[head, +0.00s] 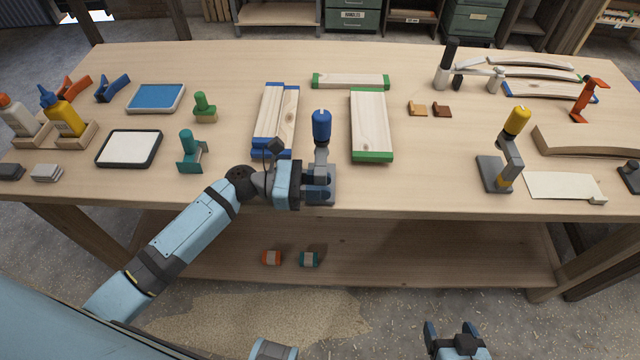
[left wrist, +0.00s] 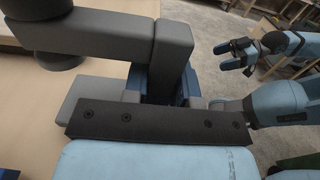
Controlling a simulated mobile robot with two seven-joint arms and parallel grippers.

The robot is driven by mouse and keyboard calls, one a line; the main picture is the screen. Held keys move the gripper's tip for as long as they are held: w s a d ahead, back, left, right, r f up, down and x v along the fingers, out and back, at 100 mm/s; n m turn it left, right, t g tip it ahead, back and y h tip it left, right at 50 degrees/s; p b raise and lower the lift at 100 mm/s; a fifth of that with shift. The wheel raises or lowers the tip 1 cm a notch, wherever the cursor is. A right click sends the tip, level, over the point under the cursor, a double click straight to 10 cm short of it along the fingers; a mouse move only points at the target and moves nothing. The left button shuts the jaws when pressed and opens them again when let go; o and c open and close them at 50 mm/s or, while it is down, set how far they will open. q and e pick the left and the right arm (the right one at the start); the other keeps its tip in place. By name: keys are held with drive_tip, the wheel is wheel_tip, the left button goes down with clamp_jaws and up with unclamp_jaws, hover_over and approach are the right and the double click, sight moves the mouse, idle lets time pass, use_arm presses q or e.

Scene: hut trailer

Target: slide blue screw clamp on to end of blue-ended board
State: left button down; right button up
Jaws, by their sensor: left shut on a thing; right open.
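The blue screw clamp (head: 321,126), with a blue handle and grey frame, stands upright at the table's front edge. My left gripper (head: 316,182) is shut on its lower part; the fingers partly hide it. In the left wrist view the clamp's grey frame (left wrist: 95,42) fills the upper left, with the fingers (left wrist: 165,88) behind it. The blue-ended boards (head: 276,112) lie side by side just behind and left of the clamp, apart from it; their near blue end is partly behind my wrist. My right gripper (head: 455,330) is open and empty in front of the table, also seen in the left wrist view (left wrist: 240,52).
Green-ended boards (head: 370,122) lie right of the blue clamp. Trays (head: 129,148) and glue bottles (head: 62,112) are at the left. The table front between the two clamps is clear.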

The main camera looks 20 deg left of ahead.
use_arm(q)
drive_tip(key=shift+f, duration=0.1)
drive_tip(key=shift+f, duration=0.15)
drive_tip(key=c, duration=1.4)
unclamp_jaws()
drive_tip(key=shift+f, duration=0.2)
drive_tip(key=o, duration=0.5)
drive_tip(key=shift+r, duration=0.1)
drive_tip(key=shift+f+b, duration=0.2)
drive_tip(key=shift+b, duration=0.35)
drive_tip(key=v, duration=0.4)
drive_tip(key=b+v, duration=0.1)
drive_tip(key=v, duration=0.3)
drive_tip(key=s+v, duration=0.1)
drive_tip(key=v, duration=0.3)
drive_tip(key=shift+a, duration=0.25)
drive_tip(key=shift+s+a, duration=0.2)
drive_tip(key=shift+a, duration=0.3)
